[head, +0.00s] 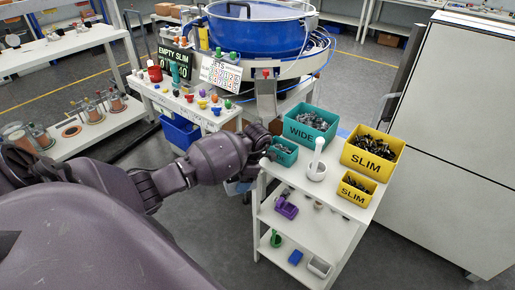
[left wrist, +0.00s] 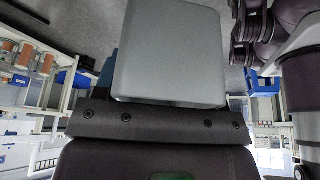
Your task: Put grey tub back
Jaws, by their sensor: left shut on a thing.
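A plain grey tub (left wrist: 170,55) fills the upper middle of the left wrist view, close against my left gripper (left wrist: 155,118), which is shut on it. In the head view my left gripper (head: 262,138) is at the left edge of the white cart's top, beside the small teal tub. Its fingers are hidden behind the wrist there, and I cannot make out the held tub clearly. A light grey tub (head: 319,267) lies on the cart's bottom shelf. My right gripper is not in view.
A blue bowl feeder (head: 256,35) stands behind. A tall grey cabinet (head: 455,130) stands right.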

